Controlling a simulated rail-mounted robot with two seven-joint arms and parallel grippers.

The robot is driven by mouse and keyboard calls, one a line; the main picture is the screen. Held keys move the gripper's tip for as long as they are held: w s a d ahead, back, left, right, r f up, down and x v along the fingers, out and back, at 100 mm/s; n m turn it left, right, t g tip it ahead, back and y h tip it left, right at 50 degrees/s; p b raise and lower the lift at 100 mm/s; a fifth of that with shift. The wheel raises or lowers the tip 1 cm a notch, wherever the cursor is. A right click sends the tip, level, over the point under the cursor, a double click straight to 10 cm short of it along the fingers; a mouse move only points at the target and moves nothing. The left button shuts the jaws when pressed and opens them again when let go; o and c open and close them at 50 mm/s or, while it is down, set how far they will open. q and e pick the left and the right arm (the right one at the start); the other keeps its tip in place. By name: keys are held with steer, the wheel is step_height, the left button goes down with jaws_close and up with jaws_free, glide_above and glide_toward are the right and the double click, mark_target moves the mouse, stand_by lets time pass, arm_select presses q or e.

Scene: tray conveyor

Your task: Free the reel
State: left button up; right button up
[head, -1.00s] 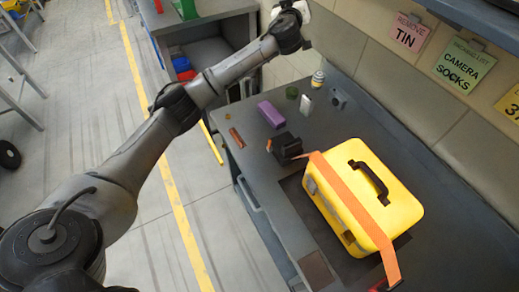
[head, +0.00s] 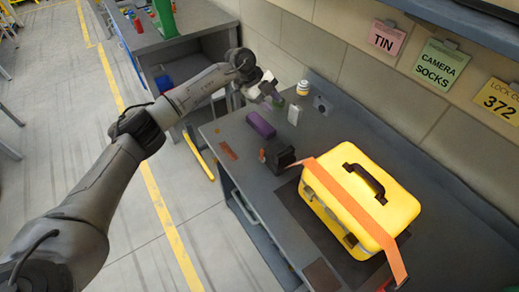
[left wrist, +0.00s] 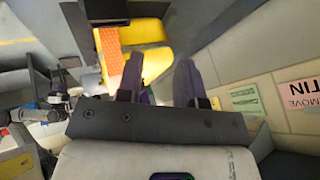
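A small black block-shaped device, which looks like the reel (head: 278,153), stands on the workbench at the left end of an orange strap (head: 350,205). The strap runs over a yellow hard case (head: 385,180) with a black handle and hangs down its near side. My left gripper (head: 276,99) is above the back of the bench, behind the reel and clear of it. In the left wrist view its two fingers (left wrist: 158,82) stand apart, with no object clearly held. The yellow case (left wrist: 150,32) and strap (left wrist: 109,50) show beyond them. My right gripper is not in view.
A purple box (head: 261,125), a white item (head: 294,115), a small striped jar (head: 303,88) and a brown flat piece (head: 227,151) are on the bench. Signs, including a pink one (head: 387,37), hang on the wall behind. Another bench (head: 190,35) stands farther left.

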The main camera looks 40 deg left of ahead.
mark_target(262, 150)
arm_select(q)
steer(key=s+a+f+m+g+y, duration=0.1)
steer(key=s+a+f+g+y, duration=0.1)
steer(key=s+g, duration=0.35)
steer(key=shift+t, duration=0.25)
steer(key=x, duration=0.4)
steer(key=b+x, duration=0.1)
steer(key=x, duration=0.4)
steer(key=s+b+x, duration=0.1)
steer(key=x, duration=0.3)
steer(key=shift+d+f, duration=0.2)
steer(key=shift+d, duration=0.3)
steer(key=shift+c, duration=0.2)
steer(key=c, duration=0.6)
steer(key=shift+r, duration=0.1)
